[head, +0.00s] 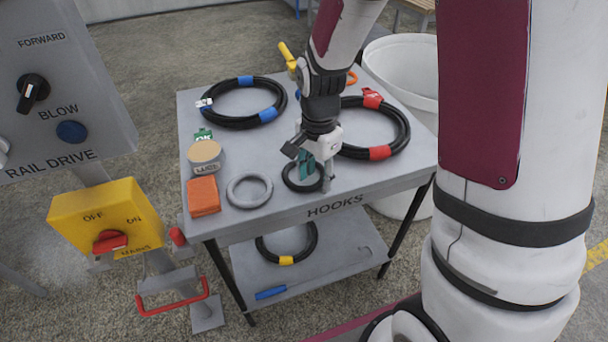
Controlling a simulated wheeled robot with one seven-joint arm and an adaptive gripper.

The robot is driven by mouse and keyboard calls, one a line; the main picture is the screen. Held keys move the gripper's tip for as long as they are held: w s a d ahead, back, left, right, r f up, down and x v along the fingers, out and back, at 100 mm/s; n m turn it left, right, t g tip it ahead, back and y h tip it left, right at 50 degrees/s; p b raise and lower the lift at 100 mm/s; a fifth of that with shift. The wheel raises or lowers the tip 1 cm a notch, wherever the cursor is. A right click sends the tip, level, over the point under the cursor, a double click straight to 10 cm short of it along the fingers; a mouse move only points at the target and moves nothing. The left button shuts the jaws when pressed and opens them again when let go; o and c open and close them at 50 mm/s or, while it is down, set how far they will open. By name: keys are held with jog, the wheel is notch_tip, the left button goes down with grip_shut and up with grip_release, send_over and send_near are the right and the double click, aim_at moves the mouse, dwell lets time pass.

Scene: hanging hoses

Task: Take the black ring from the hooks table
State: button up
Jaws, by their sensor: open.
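The small black ring (289,184) lies flat on the top of the grey hooks table (335,197), near its front edge. My gripper (315,178) points down over the ring, with its fingers open at the ring's middle and right side. The fingers hide part of the ring, and I cannot tell whether they touch it. A grey ring (233,193) lies just to the left of the black one.
A black hose coil with blue bands (223,121) and one with red bands (405,132) lie behind. An orange block (204,196) and a round tin (206,157) stand left. A yellow-banded coil (261,248) is on the lower shelf. A white bin (400,60) stands behind right.

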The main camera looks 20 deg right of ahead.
aim_at(316, 181)
jog(key=shift+f, duration=0.3)
grip_shut()
jog(key=shift+r, duration=0.15)
jog(key=shift+r, duration=0.6)
notch_tip(316, 181, up, 2)
jog(key=shift+r+p, duration=0.15)
jog(key=shift+p, duration=0.25)
jog(key=s+d+r+p, duration=0.1)
jog(key=s+d+p, duration=0.1)
jog(key=s+p, duration=1.1)
jog(key=s, duration=0.2)
jog(key=shift+s+d+r, duration=0.2)
jog(key=shift+s+d, duration=0.1)
jog(key=shift+s, duration=0.05)
